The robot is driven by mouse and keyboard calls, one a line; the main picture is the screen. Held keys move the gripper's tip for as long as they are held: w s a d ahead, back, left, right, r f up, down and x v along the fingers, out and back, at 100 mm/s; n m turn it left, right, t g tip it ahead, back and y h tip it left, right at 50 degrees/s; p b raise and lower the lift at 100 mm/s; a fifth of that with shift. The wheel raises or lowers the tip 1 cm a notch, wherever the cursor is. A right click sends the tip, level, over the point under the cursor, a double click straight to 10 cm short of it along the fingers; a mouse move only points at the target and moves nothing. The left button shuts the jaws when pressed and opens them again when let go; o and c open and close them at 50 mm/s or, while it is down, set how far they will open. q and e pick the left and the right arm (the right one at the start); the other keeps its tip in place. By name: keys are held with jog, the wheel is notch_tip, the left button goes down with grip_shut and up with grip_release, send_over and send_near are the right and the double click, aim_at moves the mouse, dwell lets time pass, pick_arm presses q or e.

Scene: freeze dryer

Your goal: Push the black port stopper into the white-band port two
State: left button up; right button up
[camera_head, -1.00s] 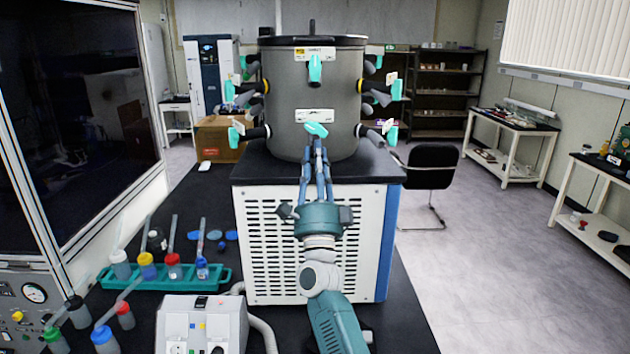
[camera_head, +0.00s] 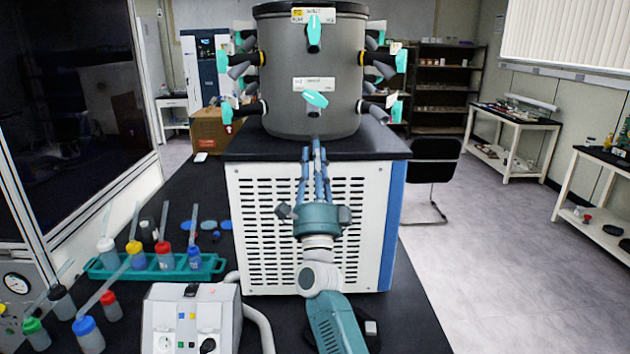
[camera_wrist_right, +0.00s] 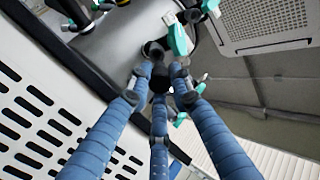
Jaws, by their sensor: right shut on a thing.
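The grey drum (camera_head: 285,95) stands on the freeze dryer cabinet (camera_head: 240,190). Ports with teal valves ring it; a front lower valve (camera_head: 316,98) sits under a white label. A dark port end (camera_wrist_right: 153,50) shows just beyond. My left gripper is out of view.
A teal rack (camera_head: 155,268) with colour-capped bottles stands at left on the black bench, with loose bottles in front. A white power box (camera_head: 192,318) stands at the near edge. Side ports stick out from the drum on both sides.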

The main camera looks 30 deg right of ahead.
aim_at(314, 136)
jog(key=shift+f, duration=0.35)
jog(key=shift+x, duration=1.7)
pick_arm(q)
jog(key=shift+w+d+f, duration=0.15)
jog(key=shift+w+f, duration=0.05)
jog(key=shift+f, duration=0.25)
pick_arm(e)
jog(key=shift+x, duration=1.15)
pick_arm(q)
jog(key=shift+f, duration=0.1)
pick_arm(e)
jog(key=shift+w+d+r, duration=0.2)
jog(key=shift+w+d, duration=0.05)
jog(key=shift+w, duration=0.15)
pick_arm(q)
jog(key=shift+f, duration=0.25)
pick_arm(e)
jog(key=shift+x, duration=1.15)
jog(key=o, duration=1)
jog(key=shift+s+r, duration=0.1)
jog(key=shift+r, duration=0.05)
